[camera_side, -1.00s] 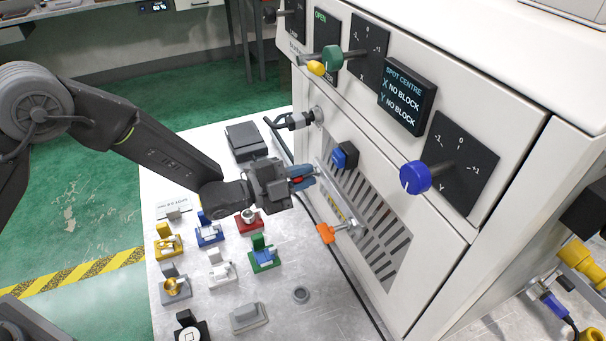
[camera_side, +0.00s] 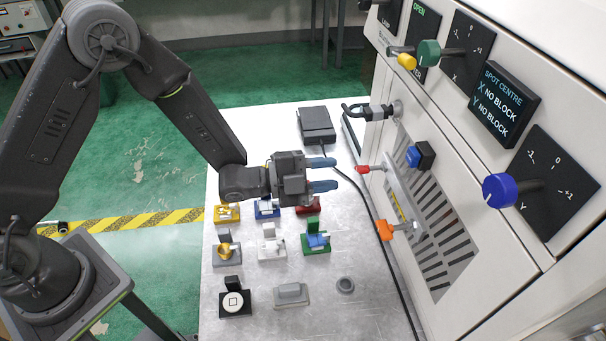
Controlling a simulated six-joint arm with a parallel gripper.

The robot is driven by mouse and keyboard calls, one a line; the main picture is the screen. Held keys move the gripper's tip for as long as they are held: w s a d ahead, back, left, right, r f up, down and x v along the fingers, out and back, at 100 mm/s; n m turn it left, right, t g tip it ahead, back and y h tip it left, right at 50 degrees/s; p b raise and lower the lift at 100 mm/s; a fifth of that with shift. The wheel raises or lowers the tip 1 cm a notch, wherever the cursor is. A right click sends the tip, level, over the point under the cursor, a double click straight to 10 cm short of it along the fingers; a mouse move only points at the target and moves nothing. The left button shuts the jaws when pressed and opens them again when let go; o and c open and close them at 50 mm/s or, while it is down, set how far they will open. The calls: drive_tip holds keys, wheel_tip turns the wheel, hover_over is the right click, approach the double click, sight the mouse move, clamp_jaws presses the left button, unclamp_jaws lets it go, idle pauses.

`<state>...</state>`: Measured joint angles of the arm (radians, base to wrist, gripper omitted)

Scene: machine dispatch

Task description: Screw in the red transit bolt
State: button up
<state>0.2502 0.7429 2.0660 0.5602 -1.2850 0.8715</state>
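The red transit bolt (camera_side: 366,169) is at the left end of the bracket on the machine's front, its red head sticking out toward my gripper. How deep it sits cannot be told. My gripper (camera_side: 325,174) is open, with its two blue fingertips apart and nothing between them. It is to the left of the red bolt, a short gap away, above the table. An orange bolt (camera_side: 385,230) sits lower on the same bracket (camera_side: 405,205).
Several coloured fixtures, such as a green one (camera_side: 317,240), stand on the table (camera_side: 345,318) below my gripper. A black cable (camera_side: 385,262) runs along the machine's base. A blue button (camera_side: 414,156), blue knob (camera_side: 499,190) and green knob (camera_side: 428,53) project from the machine (camera_side: 545,235).

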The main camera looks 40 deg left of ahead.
drive_tip(key=v, duration=0.5)
